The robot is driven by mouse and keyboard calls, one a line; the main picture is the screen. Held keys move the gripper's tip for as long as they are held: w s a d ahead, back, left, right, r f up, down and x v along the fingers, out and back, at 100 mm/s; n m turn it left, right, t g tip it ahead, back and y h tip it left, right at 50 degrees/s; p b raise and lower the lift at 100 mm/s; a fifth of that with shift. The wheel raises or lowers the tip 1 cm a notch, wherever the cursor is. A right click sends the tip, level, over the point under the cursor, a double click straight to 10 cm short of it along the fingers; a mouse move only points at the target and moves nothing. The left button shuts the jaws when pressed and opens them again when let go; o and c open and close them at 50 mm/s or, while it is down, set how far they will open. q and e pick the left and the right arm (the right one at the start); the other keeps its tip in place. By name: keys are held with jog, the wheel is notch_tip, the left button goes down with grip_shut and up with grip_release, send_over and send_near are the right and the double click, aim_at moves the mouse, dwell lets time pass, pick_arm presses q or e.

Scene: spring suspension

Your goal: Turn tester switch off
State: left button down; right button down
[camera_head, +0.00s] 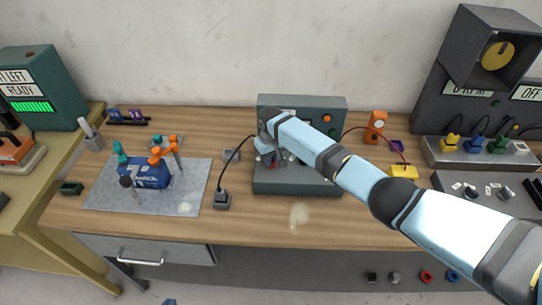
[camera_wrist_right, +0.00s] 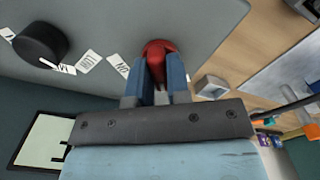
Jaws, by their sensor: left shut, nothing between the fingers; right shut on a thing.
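The tester (camera_head: 335,185) is a dark grey-green box with a raised back panel, at the middle of the bench. My right gripper (camera_head: 270,160) reaches down to its left part and hides much of its front. In the right wrist view, my right gripper (camera_wrist_right: 160,88) is shut on a red rounded switch handle (camera_wrist_right: 157,48) on the tester's grey face. White labels (camera_wrist_right: 118,65), seen upside down, lie beside it; the nearest seems to read ON. A black knob (camera_wrist_right: 40,43) is further left. Blue tips of my left gripper (camera_head: 168,301) just show at the bottom edge, shut and empty.
A black plug block (camera_head: 222,200) with a cable stands left of the tester. A grey mat (camera_head: 185,205) holds a blue fixture (camera_head: 148,175). An orange meter (camera_head: 376,122) and a yellow block (camera_head: 403,171) stand to the right. The bench front before the tester is mostly clear.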

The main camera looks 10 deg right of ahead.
jog(key=shift+n, duration=1.2)
jog(key=c, duration=1.1)
grip_release()
jog(key=shift+r, duration=0.1)
jog(key=shift+r, duration=0.35)
notch_tip(320, 180, up, 13)
jog(key=shift+f+b, duration=0.1)
jog(key=shift+b, duration=0.6)
